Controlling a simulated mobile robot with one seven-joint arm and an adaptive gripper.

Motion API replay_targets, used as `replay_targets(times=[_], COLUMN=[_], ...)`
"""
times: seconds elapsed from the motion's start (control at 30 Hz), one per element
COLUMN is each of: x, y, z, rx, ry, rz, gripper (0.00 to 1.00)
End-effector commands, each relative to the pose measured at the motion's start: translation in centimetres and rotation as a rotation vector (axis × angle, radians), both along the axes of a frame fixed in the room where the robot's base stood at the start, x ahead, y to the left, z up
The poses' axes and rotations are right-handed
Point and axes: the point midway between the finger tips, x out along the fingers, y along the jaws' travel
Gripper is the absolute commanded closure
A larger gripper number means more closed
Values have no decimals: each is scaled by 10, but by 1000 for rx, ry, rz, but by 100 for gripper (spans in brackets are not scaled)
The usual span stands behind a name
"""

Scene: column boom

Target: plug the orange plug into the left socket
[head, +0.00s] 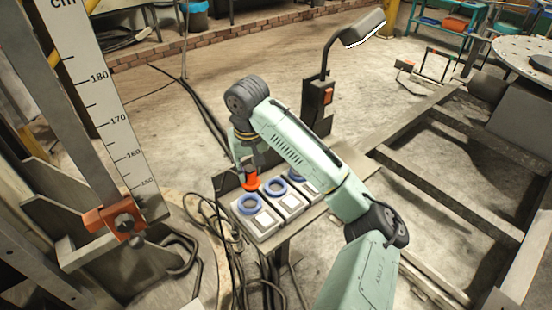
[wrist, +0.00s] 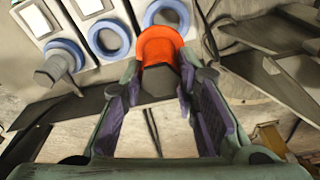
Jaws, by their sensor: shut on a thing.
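My gripper (head: 249,168) is shut on the orange plug (head: 251,183), seen over the far side of the socket row. In the wrist view the fingers (wrist: 160,88) hold the dark rear body of the plug (wrist: 159,46), with its orange front toward the sockets. The left socket (head: 249,205) is a pale plate with a blue ring, and its ring shows empty in the head view. In the wrist view the right-hand ring (wrist: 167,14) lies just beyond the plug, which partly covers it. I cannot tell whether they touch.
The middle socket (head: 275,187) has an empty ring. The third socket (head: 299,175) is partly behind my arm; in the wrist view a grey plug (wrist: 55,68) sits at the left-hand ring. A lamp (head: 362,28) stands behind the bench. Black cables (head: 205,215) hang at the left.

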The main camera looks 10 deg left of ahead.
Motion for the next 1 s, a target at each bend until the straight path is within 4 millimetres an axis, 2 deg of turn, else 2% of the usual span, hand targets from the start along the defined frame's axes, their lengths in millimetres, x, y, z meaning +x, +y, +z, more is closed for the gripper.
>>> replay_targets(times=[0.27,0.7,1.0], x=[-6,-6,-6], y=[7,6,6], z=[-8,-42,-45], rx=[0,-1,0], ry=[2,1,1], rz=[14,13,13], gripper=[100,100,100])
